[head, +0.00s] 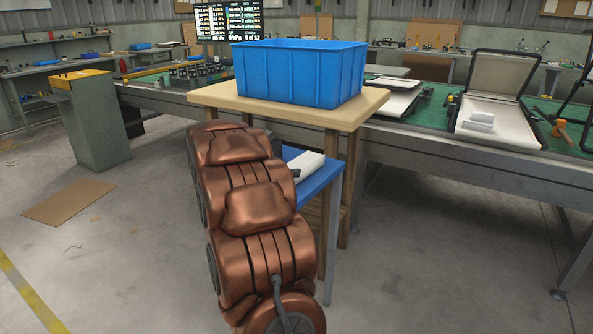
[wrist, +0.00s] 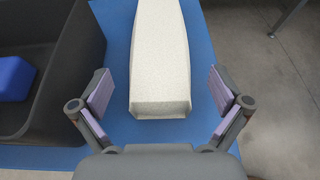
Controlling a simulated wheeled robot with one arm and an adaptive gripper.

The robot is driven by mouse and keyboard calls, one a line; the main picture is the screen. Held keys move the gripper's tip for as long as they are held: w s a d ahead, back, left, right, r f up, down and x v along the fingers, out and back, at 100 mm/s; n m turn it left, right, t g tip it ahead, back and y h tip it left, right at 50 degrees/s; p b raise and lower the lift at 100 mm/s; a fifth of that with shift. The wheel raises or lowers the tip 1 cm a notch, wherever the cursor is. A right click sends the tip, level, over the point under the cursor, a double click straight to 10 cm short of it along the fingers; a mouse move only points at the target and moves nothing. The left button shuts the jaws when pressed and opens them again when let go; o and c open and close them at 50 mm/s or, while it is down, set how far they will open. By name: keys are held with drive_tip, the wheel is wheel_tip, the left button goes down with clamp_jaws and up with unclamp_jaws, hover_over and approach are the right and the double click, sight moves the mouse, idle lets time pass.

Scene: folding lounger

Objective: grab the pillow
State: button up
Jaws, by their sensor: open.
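A white pillow (wrist: 160,60) lies on a blue surface in the wrist view, its near end between the open fingers of my gripper (wrist: 160,93). Both fingers stand apart from its sides, with blue surface showing in the gaps. In the head view part of the white pillow (head: 305,164) shows on the blue tabletop (head: 324,181), beside my copper-coloured arm. My arm hides much of that tabletop, and only a small dark part of my gripper (head: 295,173) shows there.
A dark bin (wrist: 50,100) with a blue object (wrist: 14,78) inside stands left of the pillow in the wrist view. A blue crate (head: 298,75) sits on a wooden table (head: 372,103) behind. A long green workbench (head: 420,130) holds a folding lounger (head: 495,108). Floor at right is clear.

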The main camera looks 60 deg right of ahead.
sight(293, 167)
drive_tip(key=shift+x, duration=3)
drive_tip(key=shift+c, duration=0.2)
drive_tip(key=c, duration=0.9)
drive_tip(key=shift+w+r+p, duration=0.15)
drive_tip(key=shift+r+p, duration=0.2)
drive_tip(key=shift+r, duration=1.1)
drive_tip(key=shift+s+a+r, duration=0.3)
drive_tip(key=shift+s, duration=0.05)
drive_tip(key=s+a, duration=0.3)
drive_tip(key=s+a+r+b, duration=0.1)
drive_tip(key=s+a, duration=0.3)
drive_tip(key=s+a+b, duration=0.1)
drive_tip(key=s+a, duration=0.2)
drive_tip(key=shift+s+a+r, duration=0.25)
drive_tip(key=shift+s+a, duration=0.1)
drive_tip(key=shift+a, duration=0.05)
